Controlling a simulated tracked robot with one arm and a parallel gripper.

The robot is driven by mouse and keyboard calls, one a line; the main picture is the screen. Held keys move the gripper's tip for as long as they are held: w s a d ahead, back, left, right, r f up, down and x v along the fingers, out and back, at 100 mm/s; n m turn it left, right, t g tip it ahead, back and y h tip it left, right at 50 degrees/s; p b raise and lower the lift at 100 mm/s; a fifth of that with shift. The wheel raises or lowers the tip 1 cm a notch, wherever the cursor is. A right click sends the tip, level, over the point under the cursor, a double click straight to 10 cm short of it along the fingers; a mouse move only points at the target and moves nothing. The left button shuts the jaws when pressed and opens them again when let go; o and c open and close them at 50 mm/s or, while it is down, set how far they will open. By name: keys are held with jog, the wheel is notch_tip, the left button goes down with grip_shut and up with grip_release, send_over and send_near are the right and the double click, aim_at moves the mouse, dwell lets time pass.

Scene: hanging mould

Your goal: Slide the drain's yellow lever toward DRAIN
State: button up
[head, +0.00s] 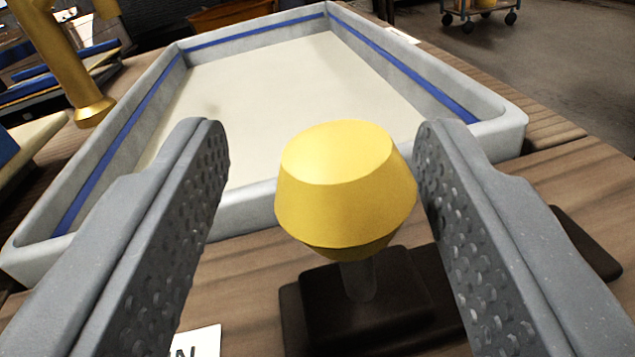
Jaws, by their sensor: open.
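The drain's yellow lever knob (345,190) stands upright on a short grey stem, which rises from a dark sliding block on a dark base (350,305). My gripper (322,150) is open, with one grey studded finger on each side of the knob. The right finger is very close to the knob; whether it touches cannot be told. A wider gap shows between the left finger and the knob. A white label (200,342) with the letter N visible lies on the wood at the bottom, mostly cut off.
A shallow grey tray (505,115) with a blue stripe and a pale inside lies just beyond the lever. A brass-coloured post (70,75) stands at the left. The wooden table (585,175) continues right, and a wheeled cart (480,10) stands on the far floor.

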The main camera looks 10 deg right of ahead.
jog(key=p+v, duration=0.2)
jog(key=v, duration=1.1)
jog(key=shift+s+a, duration=0.1)
jog(key=shift+s, duration=0.05)
